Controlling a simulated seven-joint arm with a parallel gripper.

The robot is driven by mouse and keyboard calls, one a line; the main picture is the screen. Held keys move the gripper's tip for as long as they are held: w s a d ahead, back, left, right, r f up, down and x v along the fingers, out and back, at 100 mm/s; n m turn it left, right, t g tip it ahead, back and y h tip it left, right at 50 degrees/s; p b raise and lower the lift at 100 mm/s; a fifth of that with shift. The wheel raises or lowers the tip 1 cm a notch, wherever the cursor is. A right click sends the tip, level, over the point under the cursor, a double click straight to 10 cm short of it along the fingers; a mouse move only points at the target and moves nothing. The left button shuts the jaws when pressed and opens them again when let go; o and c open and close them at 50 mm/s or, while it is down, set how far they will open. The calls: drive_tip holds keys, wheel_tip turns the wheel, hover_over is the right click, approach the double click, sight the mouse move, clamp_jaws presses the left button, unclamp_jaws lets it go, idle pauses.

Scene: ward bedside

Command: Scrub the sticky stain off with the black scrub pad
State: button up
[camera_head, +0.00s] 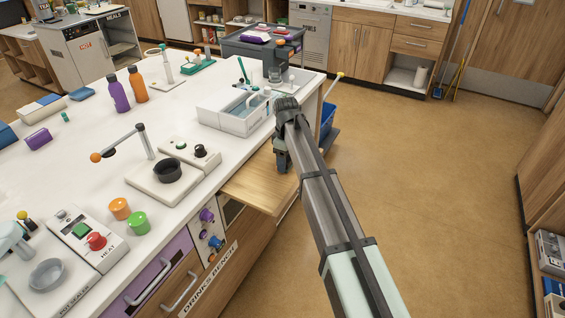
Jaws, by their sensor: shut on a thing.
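My gripper (282,162) points down at the far end of the pull-out wooden board (245,190), which sticks out from the front of the white counter. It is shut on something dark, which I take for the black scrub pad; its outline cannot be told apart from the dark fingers. I cannot tell whether it touches the board. No sticky stain shows on the visible part of the board; the area under and behind my gripper is hidden by my arm.
A swing-arm device with a black cup (167,171) and orange (120,208) and green (138,223) pieces stand nearer. A blue bin (327,120) is behind my arm.

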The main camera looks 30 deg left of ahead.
sight(281, 174)
drive_tip(key=shift+w, duration=2.1)
drive_tip(key=shift+s, duration=3.9)
drive_tip(key=shift+w+a, duration=0.5)
drive_tip(key=shift+w, duration=3.55)
drive_tip(key=shift+s+d, duration=0.1)
drive_tip(key=shift+s, duration=3.75)
drive_tip(key=shift+s+r, duration=0.1)
wheel_tip(281, 174, up, 8)
